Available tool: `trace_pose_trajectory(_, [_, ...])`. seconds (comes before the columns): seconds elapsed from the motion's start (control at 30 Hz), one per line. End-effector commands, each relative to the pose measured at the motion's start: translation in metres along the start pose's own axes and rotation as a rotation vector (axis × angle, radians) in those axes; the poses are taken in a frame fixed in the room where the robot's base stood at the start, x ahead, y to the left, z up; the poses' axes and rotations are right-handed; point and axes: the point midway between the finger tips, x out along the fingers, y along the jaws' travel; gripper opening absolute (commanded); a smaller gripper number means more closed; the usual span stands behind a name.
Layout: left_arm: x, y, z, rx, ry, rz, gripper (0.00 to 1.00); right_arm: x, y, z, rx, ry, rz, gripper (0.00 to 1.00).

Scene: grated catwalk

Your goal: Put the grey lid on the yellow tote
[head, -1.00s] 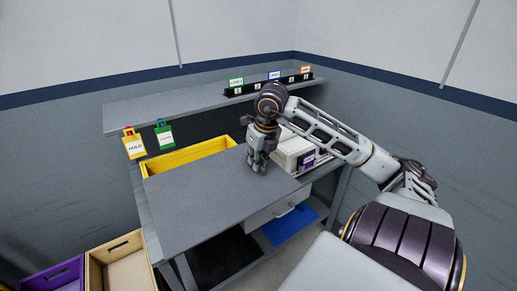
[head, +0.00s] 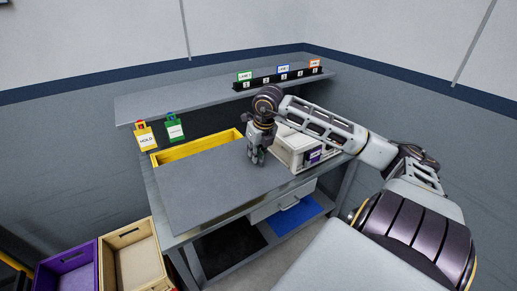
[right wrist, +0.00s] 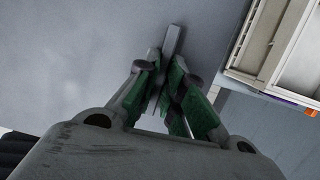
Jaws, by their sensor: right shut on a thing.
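The grey lid (head: 205,190) is a wide flat panel above the bench. It hides most of the yellow tote (head: 198,147), whose back rim and inner back wall show as a strip behind it. My right gripper (head: 256,158) is above the lid's right part, pointing down. In the right wrist view its fingers (right wrist: 170,90) are shut on the lid's upright grey handle (right wrist: 173,40). Whether the lid touches the tote's rim cannot be told. My left gripper is out of view.
A white container (head: 292,148) with a purple label stands right of the lid. A shelf (head: 185,98) with hanging yellow and green tags runs behind. Purple (head: 68,275) and tan (head: 132,265) bins stand at lower left. A drawer (head: 283,203) is under the bench top.

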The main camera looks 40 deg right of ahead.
Motion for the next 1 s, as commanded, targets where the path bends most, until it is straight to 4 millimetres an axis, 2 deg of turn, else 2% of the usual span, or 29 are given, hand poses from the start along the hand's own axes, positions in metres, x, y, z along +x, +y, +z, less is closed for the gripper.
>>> trace_pose_trajectory(0.27, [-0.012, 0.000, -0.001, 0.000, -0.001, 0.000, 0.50, 0.008, 0.000, 0.014, 0.000, -0.003, 0.001, 0.00])
trace_pose_trajectory(1.0, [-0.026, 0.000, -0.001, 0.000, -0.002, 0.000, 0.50, 0.030, -0.001, 0.048, 0.001, -0.003, 0.001, 0.00])
